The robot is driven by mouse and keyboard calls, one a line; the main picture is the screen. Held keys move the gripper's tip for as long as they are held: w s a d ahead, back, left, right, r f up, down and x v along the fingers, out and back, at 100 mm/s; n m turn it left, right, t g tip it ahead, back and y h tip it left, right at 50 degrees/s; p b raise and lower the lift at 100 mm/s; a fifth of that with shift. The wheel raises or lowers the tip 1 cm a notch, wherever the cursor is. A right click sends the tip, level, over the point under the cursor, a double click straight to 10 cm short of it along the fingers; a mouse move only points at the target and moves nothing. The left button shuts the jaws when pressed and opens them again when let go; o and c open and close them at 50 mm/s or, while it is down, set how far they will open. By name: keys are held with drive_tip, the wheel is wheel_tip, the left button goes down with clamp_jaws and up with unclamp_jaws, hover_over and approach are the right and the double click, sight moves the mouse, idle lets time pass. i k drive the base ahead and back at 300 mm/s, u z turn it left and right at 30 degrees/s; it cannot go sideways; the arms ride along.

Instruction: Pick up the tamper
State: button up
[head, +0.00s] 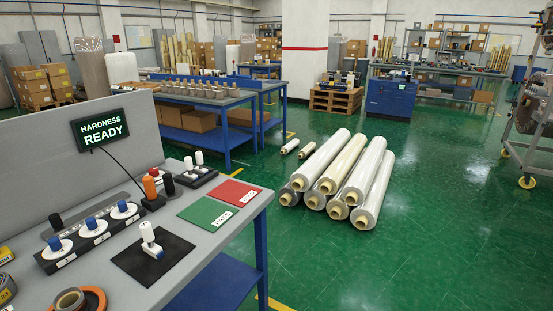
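No object is labelled as the tamper, and I cannot tell for certain which one it is. A white-handled tool (150,241) with a small blue-and-grey foot stands on a black mat (182,266) at the front of the grey workbench. A black rack (60,262) to its left holds three white discs with blue knobs. Two white-capped pegs (199,158) stand in a black holder at the bench's back. An orange-capped cylinder (149,187) and a black one stand near them. My gripper is not in view.
A green pad (205,211) and red pad (232,192) lie near the bench's right edge. A sign (101,129) reads "HARDNESS READY". Tape rolls (80,299) sit at the front left. Wrapped rolls (345,165) lie on the green floor, which is clear to their right.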

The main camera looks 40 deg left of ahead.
sight(171, 192)
drive_tip(key=u, duration=0.2)
drive_tip(key=i, duration=1.65)
drive_tip(key=u, duration=1.15)
drive_tip(key=i, duration=0.9)
drive_tip(key=u, duration=1.6)
drive_tip(key=i, duration=0.55)
drive_tip(key=u, duration=0.3)
